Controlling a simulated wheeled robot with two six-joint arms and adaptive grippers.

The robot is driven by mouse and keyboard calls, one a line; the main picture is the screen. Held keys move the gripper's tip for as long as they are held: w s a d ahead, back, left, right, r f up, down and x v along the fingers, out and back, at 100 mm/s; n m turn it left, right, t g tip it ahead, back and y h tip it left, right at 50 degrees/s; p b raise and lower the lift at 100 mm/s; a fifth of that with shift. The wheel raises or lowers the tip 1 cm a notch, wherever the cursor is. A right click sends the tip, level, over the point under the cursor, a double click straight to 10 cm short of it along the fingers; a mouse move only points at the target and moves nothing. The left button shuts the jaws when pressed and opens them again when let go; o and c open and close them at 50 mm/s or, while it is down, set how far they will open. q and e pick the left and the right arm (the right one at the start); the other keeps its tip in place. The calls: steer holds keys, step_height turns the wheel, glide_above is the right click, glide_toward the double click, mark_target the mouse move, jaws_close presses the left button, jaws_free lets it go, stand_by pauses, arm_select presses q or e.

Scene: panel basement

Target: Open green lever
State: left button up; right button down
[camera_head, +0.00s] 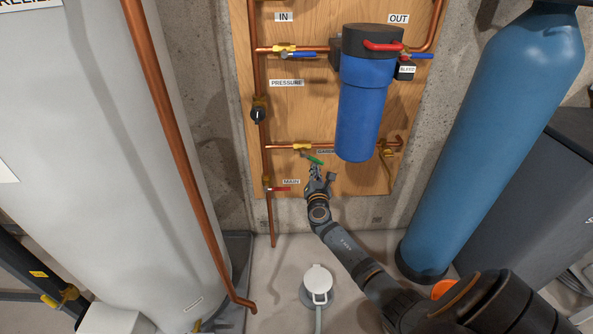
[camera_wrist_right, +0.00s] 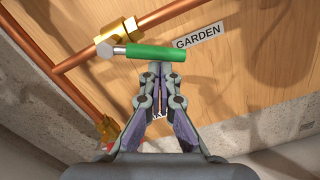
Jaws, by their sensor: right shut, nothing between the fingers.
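The green lever (camera_head: 314,160) sits on a brass valve on the lower horizontal copper pipe of the wooden panel. In the right wrist view the green lever (camera_wrist_right: 162,53) is turned at an angle to the pipe, with the brass valve body (camera_wrist_right: 117,37) at its left end and the GARDEN label (camera_wrist_right: 197,36) behind it. My right gripper (camera_wrist_right: 158,68) is shut and empty, its fingertips just below the middle of the lever. I cannot tell whether they touch it. In the head view my right gripper (camera_head: 315,172) is below the lever. My left gripper is not in view.
A blue filter housing (camera_head: 362,105) hangs right of the lever. A red lever (camera_head: 280,189) with the MAIN label is lower left. A grey tank (camera_head: 95,150) stands left, a blue cylinder (camera_head: 490,130) right. A white-lidded floor fitting (camera_head: 318,281) stands below.

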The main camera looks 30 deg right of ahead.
mark_target(320, 163)
steer(key=n, duration=0.1)
steer(key=r+n+p, duration=0.1)
steer(key=d+r+n+p, duration=0.1)
steer(key=n, duration=0.1)
steer(key=shift+s+d, duration=0.1)
steer(key=shift+s, duration=0.25)
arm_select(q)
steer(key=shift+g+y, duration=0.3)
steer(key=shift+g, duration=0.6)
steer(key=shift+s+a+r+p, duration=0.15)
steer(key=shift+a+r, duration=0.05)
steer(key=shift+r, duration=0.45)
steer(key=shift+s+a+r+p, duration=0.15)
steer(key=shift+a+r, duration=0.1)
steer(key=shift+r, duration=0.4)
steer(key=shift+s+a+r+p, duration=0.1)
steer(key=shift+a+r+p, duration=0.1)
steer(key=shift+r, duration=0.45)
arm_select(e)
steer(key=shift+d+r, duration=0.1)
steer(key=shift+r, duration=0.25)
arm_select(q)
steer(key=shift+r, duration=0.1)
arm_select(e)
steer(key=shift+s, duration=0.1)
